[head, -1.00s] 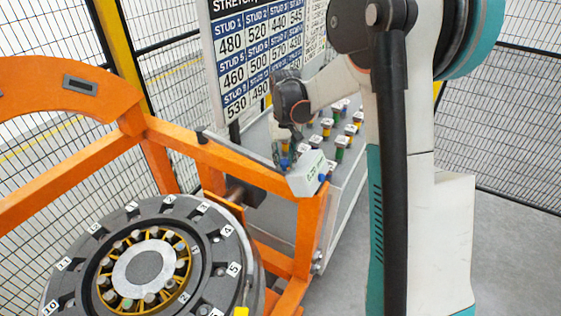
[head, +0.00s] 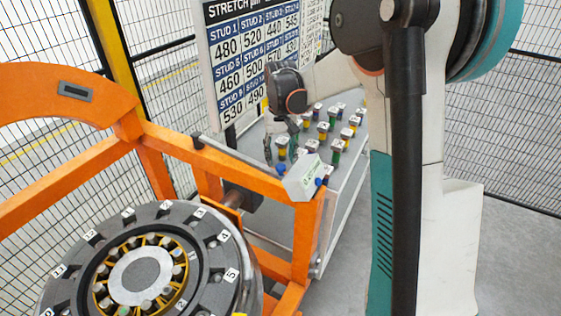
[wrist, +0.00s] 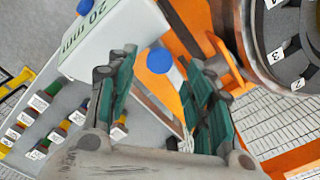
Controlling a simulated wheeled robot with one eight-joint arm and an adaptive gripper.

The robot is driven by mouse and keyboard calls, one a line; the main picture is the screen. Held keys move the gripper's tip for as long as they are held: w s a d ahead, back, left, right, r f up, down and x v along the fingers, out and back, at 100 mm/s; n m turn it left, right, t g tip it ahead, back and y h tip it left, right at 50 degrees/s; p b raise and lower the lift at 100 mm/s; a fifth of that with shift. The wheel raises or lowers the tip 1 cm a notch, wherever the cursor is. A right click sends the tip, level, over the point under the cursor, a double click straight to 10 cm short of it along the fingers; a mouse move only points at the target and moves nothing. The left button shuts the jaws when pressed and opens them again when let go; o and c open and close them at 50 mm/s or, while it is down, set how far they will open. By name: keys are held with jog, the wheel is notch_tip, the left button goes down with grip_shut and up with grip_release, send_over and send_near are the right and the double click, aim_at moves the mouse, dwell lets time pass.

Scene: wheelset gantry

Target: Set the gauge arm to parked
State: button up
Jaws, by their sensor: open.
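The gauge arm (head: 245,158) shows as a grey bar along the top of the orange frame. A white gauge box (head: 303,179) with a "0.20 mm" readout sits at its right end, and I cannot tell how the two join. In the wrist view the box (wrist: 112,32) is at the upper left. A blue round knob (wrist: 160,60) shows between my fingertips, apart from both pads. My gripper (head: 281,150) is open and points down just behind the box; its green-padded fingers also show in the wrist view (wrist: 161,82). Whether the knob lies within finger reach is unclear.
The orange frame (head: 170,138) stands beside a dark wheel with numbered stud places (head: 215,262). Behind is a grey bench (head: 345,180) with several coloured, tagged studs. A stretch chart board (head: 228,90) stands behind my gripper. Mesh fencing encloses the area.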

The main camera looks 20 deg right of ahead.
notch_tip(320, 180, up, 9)
jog(key=shift+f, duration=0.2)
